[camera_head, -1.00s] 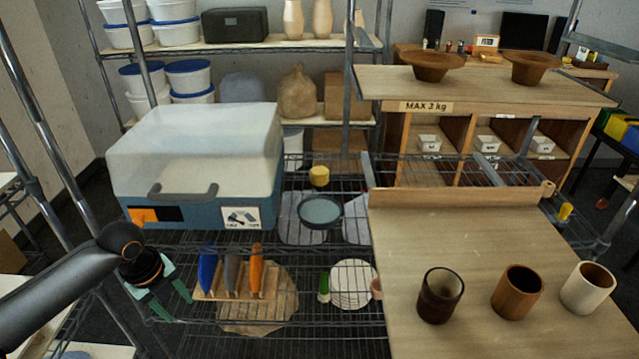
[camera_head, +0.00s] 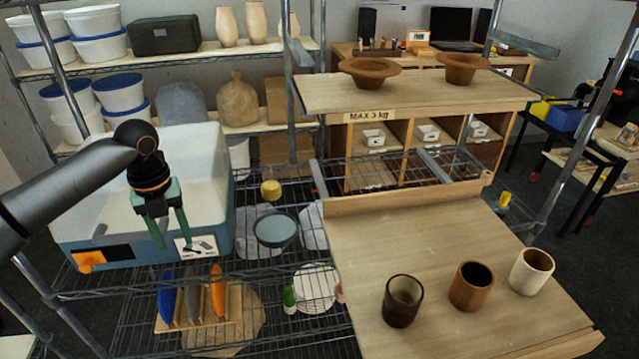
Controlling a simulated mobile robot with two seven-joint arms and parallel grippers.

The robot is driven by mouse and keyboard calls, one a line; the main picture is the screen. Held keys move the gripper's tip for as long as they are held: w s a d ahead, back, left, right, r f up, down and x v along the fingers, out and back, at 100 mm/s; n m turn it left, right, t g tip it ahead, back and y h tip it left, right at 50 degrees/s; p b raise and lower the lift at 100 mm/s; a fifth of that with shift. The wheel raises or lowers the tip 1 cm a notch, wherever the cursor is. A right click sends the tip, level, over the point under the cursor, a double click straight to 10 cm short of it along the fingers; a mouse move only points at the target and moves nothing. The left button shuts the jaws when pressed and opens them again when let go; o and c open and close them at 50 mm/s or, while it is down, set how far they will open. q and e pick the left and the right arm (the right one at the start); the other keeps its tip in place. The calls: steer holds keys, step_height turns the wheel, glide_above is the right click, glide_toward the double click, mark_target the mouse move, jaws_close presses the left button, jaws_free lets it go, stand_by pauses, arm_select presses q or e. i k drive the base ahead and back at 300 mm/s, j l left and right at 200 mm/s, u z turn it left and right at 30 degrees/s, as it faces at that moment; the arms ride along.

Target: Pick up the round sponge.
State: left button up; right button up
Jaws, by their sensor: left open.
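A small round yellow thing (camera_head: 271,190), which looks like the round sponge, sits on the wire rack behind a dark round pan (camera_head: 276,229). My left gripper (camera_head: 171,243) has green fingers that point down and stand apart, with nothing seen between them. It hangs in front of the large blue and white box (camera_head: 215,175), to the left of the yellow thing and clearly apart from it. My right gripper is not in view.
A wooden holder with blue, grey and orange upright pieces (camera_head: 192,295) stands on the wire rack below my left gripper. Three cups (camera_head: 470,286) stand on the wooden board at right. A raised shelf with two brown bowls (camera_head: 370,71) stands behind the board.

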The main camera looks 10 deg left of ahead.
mark_target(270, 190)
steer(key=i+j+z, duration=0.15)
steer(key=j+z, duration=0.85)
steer(key=j, duration=0.3)
steer(key=i+j+z, duration=0.1)
steer(key=j+z, duration=0.2)
steer(key=j, duration=0.3)
